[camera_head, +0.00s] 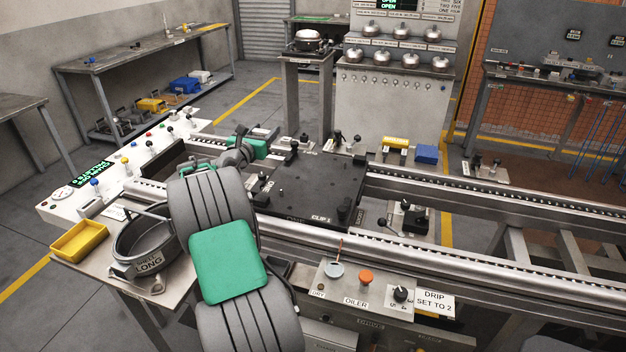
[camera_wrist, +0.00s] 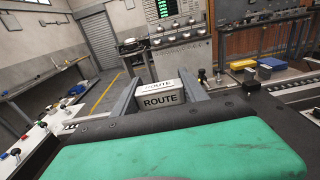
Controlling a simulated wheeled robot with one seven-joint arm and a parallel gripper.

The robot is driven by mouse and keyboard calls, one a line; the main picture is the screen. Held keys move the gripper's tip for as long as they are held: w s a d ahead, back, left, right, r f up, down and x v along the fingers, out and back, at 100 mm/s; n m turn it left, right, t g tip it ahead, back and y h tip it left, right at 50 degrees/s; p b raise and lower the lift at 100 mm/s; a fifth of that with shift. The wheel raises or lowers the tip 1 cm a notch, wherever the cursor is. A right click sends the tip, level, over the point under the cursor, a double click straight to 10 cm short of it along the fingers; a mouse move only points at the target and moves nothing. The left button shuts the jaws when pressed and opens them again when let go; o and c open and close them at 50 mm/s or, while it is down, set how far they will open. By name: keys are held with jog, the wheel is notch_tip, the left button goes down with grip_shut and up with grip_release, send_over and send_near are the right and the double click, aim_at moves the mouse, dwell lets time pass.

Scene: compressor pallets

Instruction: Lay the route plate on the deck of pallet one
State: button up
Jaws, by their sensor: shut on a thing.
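The route plate (camera_wrist: 162,98) is a small whitish block with "ROUTE" in black on its top and front faces. In the wrist view it sits between the two grey fingers of my gripper (camera_wrist: 160,90), which are shut on it. The dark pallet deck (camera_head: 305,188) lies on the rails in the middle of the head view, with small clamps at its edges and a faint label on its near side. My arm rises in front of the deck's left side. I cannot make out the plate in the head view, nor its height above the deck.
A control panel (camera_head: 140,160) with coloured knobs lies left of the rails. A yellow tray (camera_head: 80,241) and a round pan marked "LONG" (camera_head: 147,250) stand front left. An oiler box (camera_head: 352,290) is at the near rail. Yellow and blue blocks (camera_head: 426,154) stand behind the far rail.

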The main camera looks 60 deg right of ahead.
jog(key=s+d+f, duration=0.2)
jog(key=s+f, duration=0.1)
jog(key=s+d+f, duration=0.2)
jog(key=s+f, duration=0.1)
jog(key=s, duration=0.1)
jog(key=s+d+f+p, duration=0.1)
jog(key=s+d+f, duration=0.2)
jog(key=s, duration=0.1)
jog(key=shift+f, duration=0.2)
notch_tip(320, 180, down, 3)
jog(key=shift+s+d+f, duration=0.1)
jog(key=shift+s, duration=0.05)
jog(key=shift+f, duration=0.15)
jog(key=shift+f, duration=0.1)
jog(key=o, duration=1.4)
jog(key=shift+c, duration=0.2)
jog(key=a, duration=0.4)
jog(key=s+a, duration=0.1)
jog(key=a, duration=0.3)
jog(key=s+a+b, duration=0.1)
jog(key=a, duration=0.3)
jog(key=shift+r, duration=0.3)
